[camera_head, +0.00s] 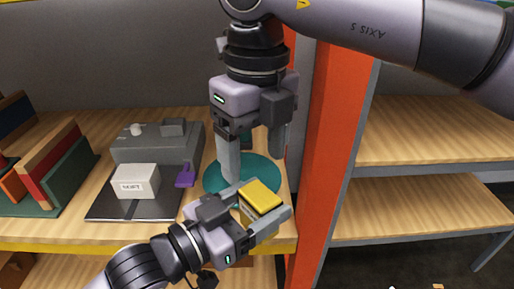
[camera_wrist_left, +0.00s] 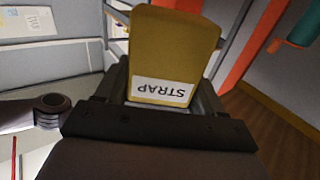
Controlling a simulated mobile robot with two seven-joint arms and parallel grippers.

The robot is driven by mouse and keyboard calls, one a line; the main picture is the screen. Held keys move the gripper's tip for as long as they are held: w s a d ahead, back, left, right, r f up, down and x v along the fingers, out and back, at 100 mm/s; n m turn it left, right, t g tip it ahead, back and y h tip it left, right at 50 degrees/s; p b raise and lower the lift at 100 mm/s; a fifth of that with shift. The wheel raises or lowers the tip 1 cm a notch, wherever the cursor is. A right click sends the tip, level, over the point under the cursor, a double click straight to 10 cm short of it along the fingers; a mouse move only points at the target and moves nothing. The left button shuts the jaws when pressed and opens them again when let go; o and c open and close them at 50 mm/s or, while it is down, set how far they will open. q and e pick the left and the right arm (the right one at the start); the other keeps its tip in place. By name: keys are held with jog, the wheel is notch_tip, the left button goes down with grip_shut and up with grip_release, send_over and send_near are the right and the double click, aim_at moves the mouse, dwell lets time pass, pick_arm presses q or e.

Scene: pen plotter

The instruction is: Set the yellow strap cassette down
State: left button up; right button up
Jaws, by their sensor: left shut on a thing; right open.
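The yellow strap cassette (camera_head: 261,196) is held between the fingers of my left gripper (camera_head: 261,207), low in the head view. In the left wrist view the cassette (camera_wrist_left: 172,50) fills the jaws and shows a white label reading STRAP. My left gripper is shut on it, in front of a round teal mat (camera_head: 212,180) on the shelf. I cannot tell whether the cassette touches anything below. My right gripper (camera_head: 254,168) is open above the teal mat, fingers pointing down, just behind the cassette and apart from it.
A grey machine (camera_head: 158,144) with a white box (camera_head: 136,181) on a dark plate stands left of the mat, with a small purple part (camera_head: 185,175) beside it. Upright books (camera_head: 50,178) stand far left. An orange post (camera_head: 335,140) rises at right; the right shelves (camera_head: 430,205) look bare.

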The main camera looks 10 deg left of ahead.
aim_at(257, 211)
jog(key=shift+d+f, duration=0.25)
jog(key=shift+f, duration=0.25)
notch_tip(257, 211, down, 11)
jog(key=shift+r, duration=0.1)
jog(key=c, duration=1.1)
pick_arm(q)
jog(key=o, duration=1.2)
